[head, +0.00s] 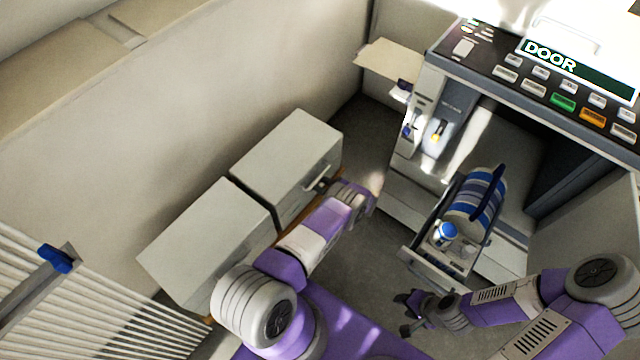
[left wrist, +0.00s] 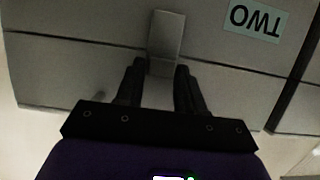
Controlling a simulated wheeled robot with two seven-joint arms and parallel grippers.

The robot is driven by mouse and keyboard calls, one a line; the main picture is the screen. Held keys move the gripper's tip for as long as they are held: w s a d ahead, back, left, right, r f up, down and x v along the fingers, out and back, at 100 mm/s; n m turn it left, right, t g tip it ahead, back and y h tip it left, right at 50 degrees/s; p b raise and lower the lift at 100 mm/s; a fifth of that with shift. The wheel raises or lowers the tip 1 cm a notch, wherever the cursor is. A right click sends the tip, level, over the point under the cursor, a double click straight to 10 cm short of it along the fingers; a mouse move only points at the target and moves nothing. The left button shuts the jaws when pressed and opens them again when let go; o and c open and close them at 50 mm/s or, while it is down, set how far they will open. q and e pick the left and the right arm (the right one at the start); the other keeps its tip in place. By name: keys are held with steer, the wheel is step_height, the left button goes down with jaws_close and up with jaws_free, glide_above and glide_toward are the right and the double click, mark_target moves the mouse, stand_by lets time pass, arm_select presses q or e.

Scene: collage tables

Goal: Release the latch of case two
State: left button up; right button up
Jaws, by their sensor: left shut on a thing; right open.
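Two pale grey cases stand side by side against the wall; my left gripper (head: 328,180) is at the front of the far one (head: 285,150). In the left wrist view an upside-down "TWO" label (left wrist: 258,19) marks the grey case front (left wrist: 80,65). A flat metal latch (left wrist: 166,35) lies between the dark fingers of my left gripper (left wrist: 160,75), which is shut on it. The latch's lower end is partly hidden between the fingers. My right gripper (head: 412,312) is open and empty, low at the right, away from the cases.
The nearer case (head: 205,240) stands left of my left arm. A control panel marked "DOOR" (head: 548,58) is at the upper right. Below it an open drawer or tray (head: 408,256) holds a blue-striped drum (head: 475,205) and a blue-topped container (head: 445,235). A ribbed white surface (head: 90,310) is lower left.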

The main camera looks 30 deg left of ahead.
arm_select(q)
steer(key=shift+d+f+y, duration=0.15)
steer(key=shift+d+y, duration=0.1)
steer(key=shift+y, duration=0.15)
steer(key=o, duration=0.9)
steer(key=shift+d, duration=0.1)
steer(key=v, duration=0.7)
steer(key=shift+d+p, duration=0.25)
steer(key=shift+p, duration=0.2)
